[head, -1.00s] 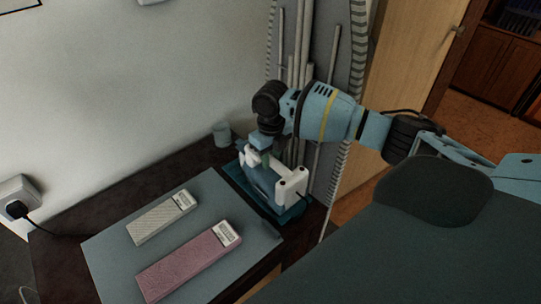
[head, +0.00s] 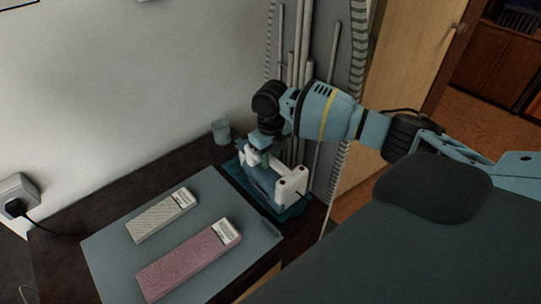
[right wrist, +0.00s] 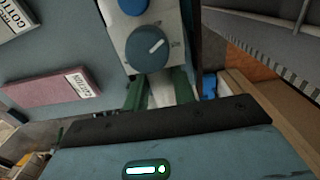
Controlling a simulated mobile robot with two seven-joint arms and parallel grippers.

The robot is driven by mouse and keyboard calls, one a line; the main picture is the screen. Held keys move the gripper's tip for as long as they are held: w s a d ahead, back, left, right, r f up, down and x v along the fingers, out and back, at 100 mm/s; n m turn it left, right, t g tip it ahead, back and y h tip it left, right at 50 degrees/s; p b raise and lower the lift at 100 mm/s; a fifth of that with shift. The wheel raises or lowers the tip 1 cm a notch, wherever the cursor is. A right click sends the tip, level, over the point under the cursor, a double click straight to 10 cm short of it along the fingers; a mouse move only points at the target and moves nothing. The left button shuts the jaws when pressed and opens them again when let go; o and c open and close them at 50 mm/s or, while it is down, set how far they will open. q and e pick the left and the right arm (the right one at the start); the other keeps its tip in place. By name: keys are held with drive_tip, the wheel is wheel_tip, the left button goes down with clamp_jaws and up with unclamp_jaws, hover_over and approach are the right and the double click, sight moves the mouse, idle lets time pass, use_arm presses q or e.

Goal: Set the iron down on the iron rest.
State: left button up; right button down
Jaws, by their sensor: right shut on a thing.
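The iron (head: 264,178), blue and white, is under my right gripper (head: 260,150) in the head view. In the right wrist view, the green fingers of my right gripper (right wrist: 158,92) close on its pale handle, and its grey dial (right wrist: 147,46) shows above them. The teal iron rest (head: 297,211) lies below the iron at the back right of the table, partly hidden by it. The iron is at or just above the rest; I cannot tell whether its underside touches. My left gripper is not in view.
A pink slab (head: 185,265) and a pale slab (head: 155,220), both with labels, lie on a grey mat (head: 105,258) left of the rest. A small cup (head: 221,132) stands behind the iron near the wall. Upright rods (head: 300,60) stand close behind the arm.

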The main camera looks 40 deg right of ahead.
drive_tip(key=shift+w+r, duration=0.1)
drive_tip(key=c, duration=1.1)
unclamp_jaws()
drive_tip(key=shift+s+f, duration=0.2)
drive_tip(key=shift+f, duration=0.1)
wheel_tip(320, 180, up, 8)
drive_tip(key=shift+w+r, duration=0.1)
